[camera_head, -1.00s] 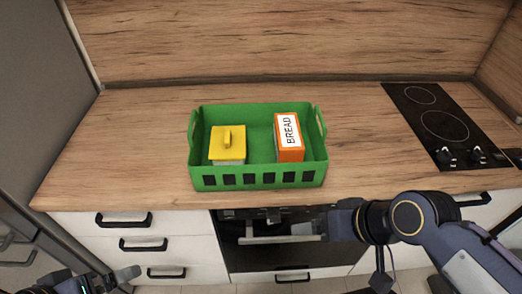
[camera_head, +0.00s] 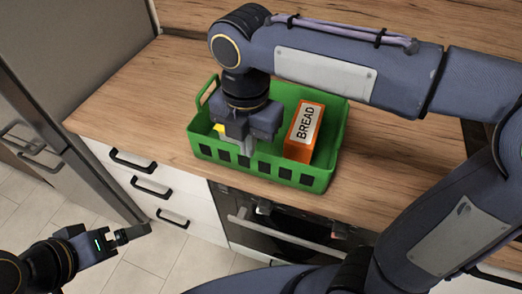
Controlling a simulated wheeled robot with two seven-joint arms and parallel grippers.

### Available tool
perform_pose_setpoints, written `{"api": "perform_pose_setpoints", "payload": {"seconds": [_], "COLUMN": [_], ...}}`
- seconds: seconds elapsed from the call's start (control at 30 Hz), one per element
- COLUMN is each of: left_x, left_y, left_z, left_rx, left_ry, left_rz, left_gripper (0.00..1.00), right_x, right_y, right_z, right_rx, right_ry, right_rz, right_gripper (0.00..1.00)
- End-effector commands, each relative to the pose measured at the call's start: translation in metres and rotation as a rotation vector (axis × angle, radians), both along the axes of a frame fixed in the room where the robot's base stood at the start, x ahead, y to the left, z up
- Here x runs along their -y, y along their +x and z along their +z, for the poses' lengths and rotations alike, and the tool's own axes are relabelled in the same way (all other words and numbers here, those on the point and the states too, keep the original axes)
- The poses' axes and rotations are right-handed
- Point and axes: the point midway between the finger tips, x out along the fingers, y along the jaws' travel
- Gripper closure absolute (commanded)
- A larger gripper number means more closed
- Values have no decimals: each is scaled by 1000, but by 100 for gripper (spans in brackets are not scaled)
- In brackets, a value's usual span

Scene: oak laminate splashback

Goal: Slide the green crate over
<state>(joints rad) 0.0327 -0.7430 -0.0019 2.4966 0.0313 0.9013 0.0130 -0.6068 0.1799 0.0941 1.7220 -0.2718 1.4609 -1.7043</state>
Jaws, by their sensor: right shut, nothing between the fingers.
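The green crate (camera_head: 327,140) sits on the wooden countertop, near its front edge. An orange box labelled BREAD (camera_head: 303,132) stands in its right part. A bit of yellow (camera_head: 219,128) shows at the left, with the rest of the yellow-lidded container hidden behind my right gripper. My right gripper (camera_head: 246,148) points down over the left part of the crate, shut and empty. I cannot tell whether it touches the crate or container. My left gripper (camera_head: 135,234) is low at the left, away from the counter; its finger opening is unclear.
Bare countertop (camera_head: 150,100) lies left of the crate. Drawers (camera_head: 160,190) and an oven (camera_head: 290,225) are below the front edge. A tall grey cabinet or fridge (camera_head: 45,85) stands at the left. My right arm hides much of the back and right.

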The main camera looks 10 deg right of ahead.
Motion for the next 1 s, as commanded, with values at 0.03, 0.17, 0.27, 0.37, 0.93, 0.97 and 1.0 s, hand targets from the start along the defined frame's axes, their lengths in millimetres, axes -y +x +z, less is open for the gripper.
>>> {"api": "perform_pose_setpoints", "payload": {"seconds": [0.03,0.17,0.27,0.37,0.93,0.97,1.0], "left_x": [0,0,0,0,0,0,0], "left_y": [0,0,0,0,0,0,0], "left_z": [0,-1,-2,-3,3,4,4], "left_rx": [0,0,0,0,0,0,0], "left_ry": [0,0,0,0,0,0,0], "left_rz": [0,0,0,0,0,0,0], "left_gripper": [0,0,0,0,0,0,0], "right_x": [-6,-8,-8,-8,12,13,14], "right_y": [1,2,1,1,31,32,34], "right_z": [-1,-7,-21,-41,-99,-99,-99], "right_rx": [-2,-4,-6,-7,-3,-3,-3], "right_ry": [-13,-24,-24,-24,-19,-19,-19], "right_rz": [49,91,88,87,82,82,82], "right_gripper": [100,100,100,100,100,100,100]}}
